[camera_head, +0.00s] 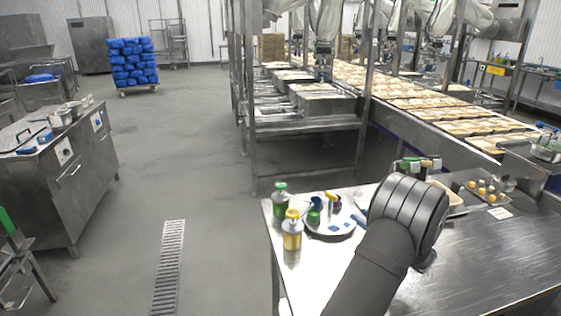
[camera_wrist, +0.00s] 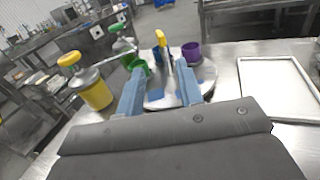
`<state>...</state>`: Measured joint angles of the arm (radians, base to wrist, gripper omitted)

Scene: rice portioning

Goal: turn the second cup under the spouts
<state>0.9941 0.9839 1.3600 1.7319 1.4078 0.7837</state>
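My gripper (camera_wrist: 160,68) reaches over the round metal tray (camera_wrist: 207,72), its two blue fingers spread apart. In the wrist view a green cup (camera_wrist: 140,65) stands behind the left fingertip; I cannot tell whether they touch. A purple cup (camera_wrist: 191,52) is beyond the right fingertip. A yellow upright piece (camera_wrist: 160,38) rises between them at the back. In the head view the tray (camera_head: 322,234) sits at the table's left end with the green cup (camera_head: 314,216) and purple cup (camera_head: 338,202). My dark arm hides most of the gripper there.
A yellow-topped bottle (camera_head: 291,232) and a green-topped bottle (camera_head: 279,200) stand left of the tray, near the table edge. A flat white-floored tray (camera_wrist: 281,82) lies to the right in the wrist view. The front right tabletop (camera_head: 485,262) is clear.

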